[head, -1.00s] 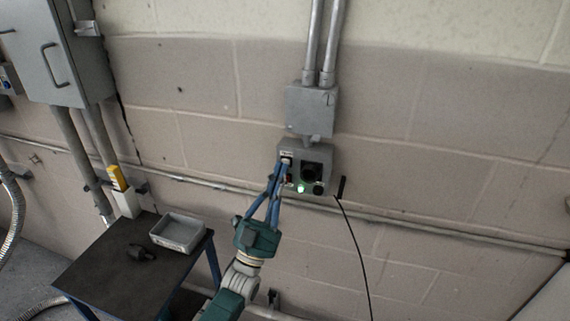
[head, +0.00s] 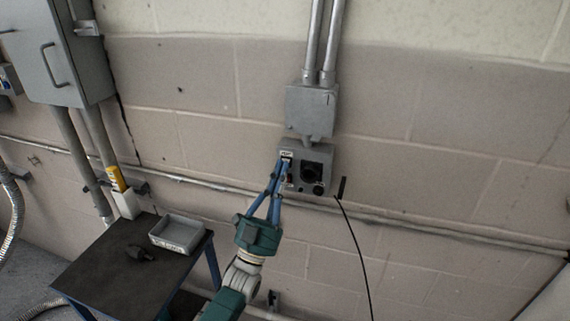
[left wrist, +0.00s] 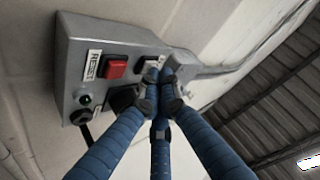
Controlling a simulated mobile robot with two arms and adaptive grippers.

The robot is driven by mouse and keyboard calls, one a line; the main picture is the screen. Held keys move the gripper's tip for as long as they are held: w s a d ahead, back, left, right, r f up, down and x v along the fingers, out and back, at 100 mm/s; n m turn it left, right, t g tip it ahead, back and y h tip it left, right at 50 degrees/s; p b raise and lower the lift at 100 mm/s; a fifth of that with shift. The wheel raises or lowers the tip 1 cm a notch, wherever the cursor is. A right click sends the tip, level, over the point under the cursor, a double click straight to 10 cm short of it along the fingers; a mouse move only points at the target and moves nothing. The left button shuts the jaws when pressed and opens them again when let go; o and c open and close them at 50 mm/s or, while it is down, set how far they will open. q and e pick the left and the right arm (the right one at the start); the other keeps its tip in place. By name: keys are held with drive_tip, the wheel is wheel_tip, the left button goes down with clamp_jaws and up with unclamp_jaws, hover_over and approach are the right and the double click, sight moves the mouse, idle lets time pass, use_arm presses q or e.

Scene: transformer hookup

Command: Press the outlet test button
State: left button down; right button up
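The grey outlet box (head: 326,155) is on the wall below a conduit box. In the left wrist view it shows a red button (left wrist: 117,68) labelled RESET, a dark test button (left wrist: 147,63) and an unlit green lamp (left wrist: 86,100). A dark round socket (head: 313,172) sits in its face. My left gripper (head: 284,166) has its blue fingers drawn together at the upper left of the box. In the left wrist view its fingertips (left wrist: 159,92) overlap the lower edge of the test button and its label; contact is hard to tell. My right gripper is not in view.
A pipe runs along the wall behind.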

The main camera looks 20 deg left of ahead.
use_arm(q)
drive_tip(key=shift+s, duration=0.1)
drive_tip(key=shift+s+p, duration=0.4)
drive_tip(key=shift+s, duration=0.35)
drive_tip(key=s+p, duration=0.2)
drive_tip(key=s, duration=0.3)
drive_tip(key=shift+a, duration=0.1)
idle(0.5)
